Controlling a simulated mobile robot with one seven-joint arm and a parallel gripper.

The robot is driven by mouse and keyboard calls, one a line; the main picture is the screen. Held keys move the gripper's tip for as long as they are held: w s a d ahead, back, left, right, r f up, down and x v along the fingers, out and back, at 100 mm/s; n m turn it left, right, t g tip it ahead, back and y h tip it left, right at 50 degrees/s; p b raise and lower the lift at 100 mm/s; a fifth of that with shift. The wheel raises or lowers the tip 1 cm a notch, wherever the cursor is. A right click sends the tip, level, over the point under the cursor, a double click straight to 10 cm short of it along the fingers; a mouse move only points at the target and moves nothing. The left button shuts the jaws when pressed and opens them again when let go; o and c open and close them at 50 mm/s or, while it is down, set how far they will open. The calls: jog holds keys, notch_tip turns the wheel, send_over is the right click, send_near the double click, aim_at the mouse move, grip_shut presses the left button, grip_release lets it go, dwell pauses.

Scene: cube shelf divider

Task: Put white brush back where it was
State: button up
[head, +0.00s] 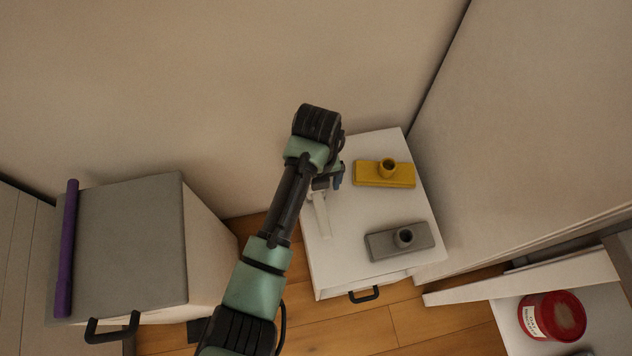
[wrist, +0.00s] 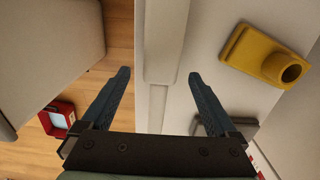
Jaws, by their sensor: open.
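The white brush (wrist: 166,40) lies on the white cabinet top (head: 352,220), along its left edge. In the head view the brush (head: 321,214) is partly hidden by my arm and gripper (head: 327,184). In the wrist view it runs lengthwise, with a wide part far from me and a narrower part nearer. My gripper (wrist: 158,76) is open, with one blue-grey finger on each side of the brush. Neither finger visibly touches it, and I cannot tell how high the fingers are above the top.
A yellow brush head (head: 384,174) and a grey one (head: 398,242) lie on the cabinet's right side. A grey-topped cabinet (head: 130,240) with a purple stick (head: 67,248) stands left. A red tin (head: 552,317) is at lower right. A wall rises behind.

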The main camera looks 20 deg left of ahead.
jog(key=shift+r+p, duration=3.55)
jog(key=shift+p, duration=0.4)
jog(key=shift+s, duration=0.1)
